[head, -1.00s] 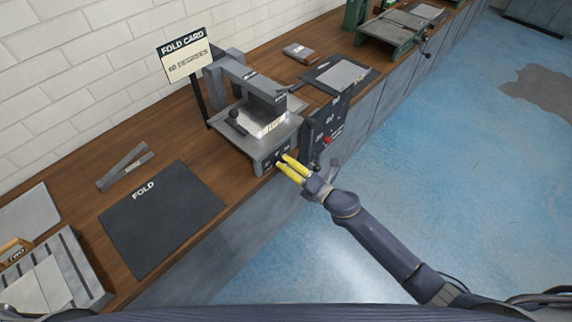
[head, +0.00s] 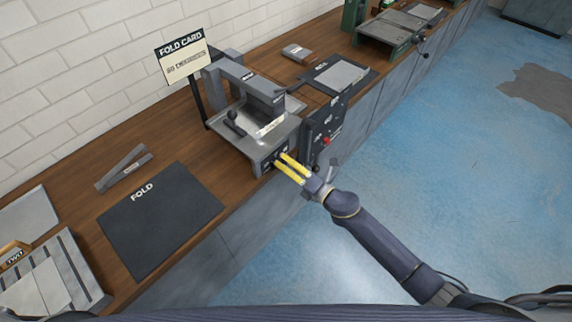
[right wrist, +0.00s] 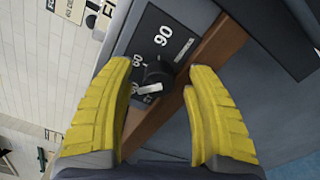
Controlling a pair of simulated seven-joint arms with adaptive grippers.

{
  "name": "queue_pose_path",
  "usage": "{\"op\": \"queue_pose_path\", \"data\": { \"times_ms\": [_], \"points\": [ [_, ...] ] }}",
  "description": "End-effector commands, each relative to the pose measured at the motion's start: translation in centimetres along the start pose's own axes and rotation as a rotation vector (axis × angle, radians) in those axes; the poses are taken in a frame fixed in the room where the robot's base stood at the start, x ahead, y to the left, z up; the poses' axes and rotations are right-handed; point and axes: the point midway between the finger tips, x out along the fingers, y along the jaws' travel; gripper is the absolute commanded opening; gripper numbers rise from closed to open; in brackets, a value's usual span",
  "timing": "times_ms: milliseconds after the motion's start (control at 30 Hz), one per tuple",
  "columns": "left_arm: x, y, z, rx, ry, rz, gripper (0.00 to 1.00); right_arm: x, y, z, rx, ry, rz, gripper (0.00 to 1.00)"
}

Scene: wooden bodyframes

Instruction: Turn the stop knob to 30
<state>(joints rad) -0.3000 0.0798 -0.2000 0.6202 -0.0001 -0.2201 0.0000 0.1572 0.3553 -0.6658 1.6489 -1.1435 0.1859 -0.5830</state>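The stop knob (right wrist: 157,76) is a small black knob with a white pointer on a dark dial plate (right wrist: 150,38), seen in the right wrist view. The pointer aims down and left, near a partly hidden mark; 90 and what looks like 60 read higher up. My right gripper (right wrist: 160,68) has its yellow fingers apart, one on each side of the knob, with gaps visible; contact cannot be told. In the head view my right gripper (head: 279,160) is at the front face of the grey folding machine (head: 246,150), hiding the knob. My left gripper is not in view.
A fold card sign (head: 183,61) stands behind the machine. A dark panel with a red button (head: 326,141) is just right of the gripper. A black FOLD mat (head: 160,225) lies on the wooden bench (head: 75,200). Open floor (head: 440,180) is at right.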

Motion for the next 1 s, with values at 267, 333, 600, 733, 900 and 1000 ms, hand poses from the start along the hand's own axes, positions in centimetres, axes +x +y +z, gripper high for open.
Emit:
{"op": "queue_pose_path", "data": {
  "times_ms": [267, 333, 600, 733, 900, 1000],
  "points": [
    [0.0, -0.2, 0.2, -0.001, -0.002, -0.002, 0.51, -0.4, 0.0, -0.2, 0.003, 0.002, 0.001, 0.55],
    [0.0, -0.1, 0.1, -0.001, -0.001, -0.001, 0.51, -1.1, 0.0, -0.2, 0.003, 0.003, 0.0, 0.55],
    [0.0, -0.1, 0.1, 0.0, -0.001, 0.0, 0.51, -5.5, -0.1, -0.2, 0.003, 0.002, -0.001, 0.55],
    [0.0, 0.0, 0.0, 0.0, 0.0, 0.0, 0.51, -7.8, -0.1, -0.1, 0.002, 0.002, -0.001, 0.55],
    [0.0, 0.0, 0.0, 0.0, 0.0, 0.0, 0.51, -10.1, 0.0, -0.1, 0.003, 0.001, -0.001, 0.55],
    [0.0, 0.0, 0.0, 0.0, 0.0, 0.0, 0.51, -11.0, -0.1, 0.0, 0.001, 0.001, -0.001, 0.55]
  ]
}}
